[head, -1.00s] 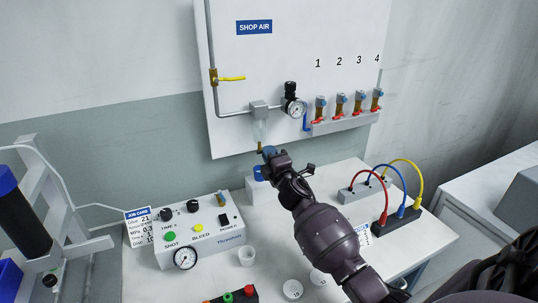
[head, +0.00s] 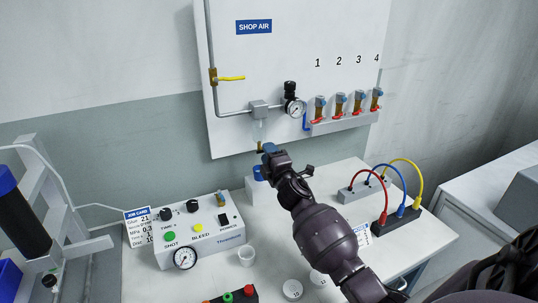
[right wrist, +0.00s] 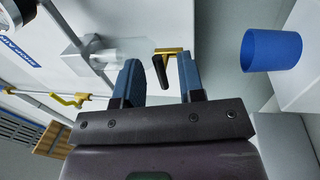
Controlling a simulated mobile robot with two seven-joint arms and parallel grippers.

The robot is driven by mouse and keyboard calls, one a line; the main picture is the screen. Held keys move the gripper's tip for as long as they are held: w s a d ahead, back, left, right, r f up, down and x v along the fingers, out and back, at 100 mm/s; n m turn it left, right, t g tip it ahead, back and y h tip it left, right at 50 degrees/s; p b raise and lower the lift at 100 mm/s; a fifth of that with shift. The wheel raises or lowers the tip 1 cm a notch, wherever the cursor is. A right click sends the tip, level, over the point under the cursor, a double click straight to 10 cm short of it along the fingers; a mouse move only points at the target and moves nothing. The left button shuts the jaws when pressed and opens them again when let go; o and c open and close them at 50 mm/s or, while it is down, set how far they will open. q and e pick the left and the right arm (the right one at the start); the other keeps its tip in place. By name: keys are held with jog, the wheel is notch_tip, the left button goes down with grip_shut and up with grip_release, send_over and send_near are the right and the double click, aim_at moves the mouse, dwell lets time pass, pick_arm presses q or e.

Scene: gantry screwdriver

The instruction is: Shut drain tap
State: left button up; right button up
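The drain tap (head: 260,147) is a small brass fitting under the clear bowl (head: 257,130) of the air filter on the wall panel. In the right wrist view the drain tap (right wrist: 168,51) shows a brass body with a black handle. My right gripper (head: 270,152) is just below and beside the tap. Its two blue-grey fingers stand apart in the right wrist view, with the tap showing in the gap near their tips. I see no clear contact. My left gripper is out of view.
A blue cup (right wrist: 272,50) sits on a white block (head: 256,188) just below my right gripper. A pressure gauge (head: 297,108), a yellow-handled valve (head: 231,78) and several red-handled taps are on the panel. A control box (head: 200,243) stands on the bench.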

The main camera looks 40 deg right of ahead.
jog(key=v, duration=1.1)
jog(key=shift+p, duration=0.3)
jog(key=shift+w, duration=0.1)
